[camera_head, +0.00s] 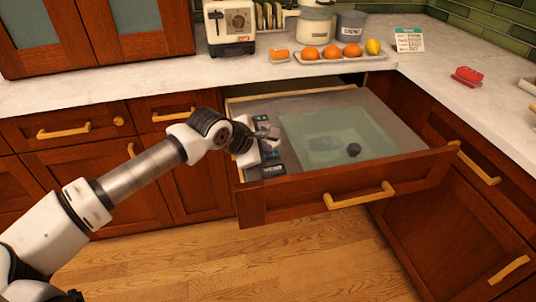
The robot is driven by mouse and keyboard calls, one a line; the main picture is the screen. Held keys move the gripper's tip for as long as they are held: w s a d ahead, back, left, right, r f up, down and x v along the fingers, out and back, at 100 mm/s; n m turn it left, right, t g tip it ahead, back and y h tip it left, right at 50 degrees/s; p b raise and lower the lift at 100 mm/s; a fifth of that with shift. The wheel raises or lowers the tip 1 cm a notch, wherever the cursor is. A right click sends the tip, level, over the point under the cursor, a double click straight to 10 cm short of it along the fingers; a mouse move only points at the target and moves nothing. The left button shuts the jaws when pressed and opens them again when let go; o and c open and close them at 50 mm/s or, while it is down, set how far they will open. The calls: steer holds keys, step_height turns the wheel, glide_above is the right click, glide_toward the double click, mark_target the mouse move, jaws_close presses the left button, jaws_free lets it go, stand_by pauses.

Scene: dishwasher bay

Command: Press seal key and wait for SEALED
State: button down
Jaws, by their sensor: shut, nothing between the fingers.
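A sealer built into the open drawer has a grey top and a see-through greenish lid (375,137). A pale, blurry shape and a small dark round part (353,149) show at the lid. A dark control strip (273,170) with small light markings runs along the sealer's left side. The markings are too small to read, so I cannot tell which one is the seal key or whether SEALED is shown. My gripper (271,133) is shut and empty over the far part of the strip. It hides some of the strip, and I cannot tell whether it touches.
The pulled-out drawer front (350,190) stands across the floor space, with cabinets on both sides. On the counter behind are a toaster (229,25), a tray (340,57) of oranges and a lemon, and a small sign (408,40). A red block (467,76) lies at right.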

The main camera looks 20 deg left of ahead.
steer(key=shift+r, duration=0.1)
stand_by(0.3)
steer(key=shift+r, duration=0.7)
steer(key=shift+r, duration=0.1)
steer(key=shift+r+p, duration=0.95)
steer(key=shift+r, duration=1.5)
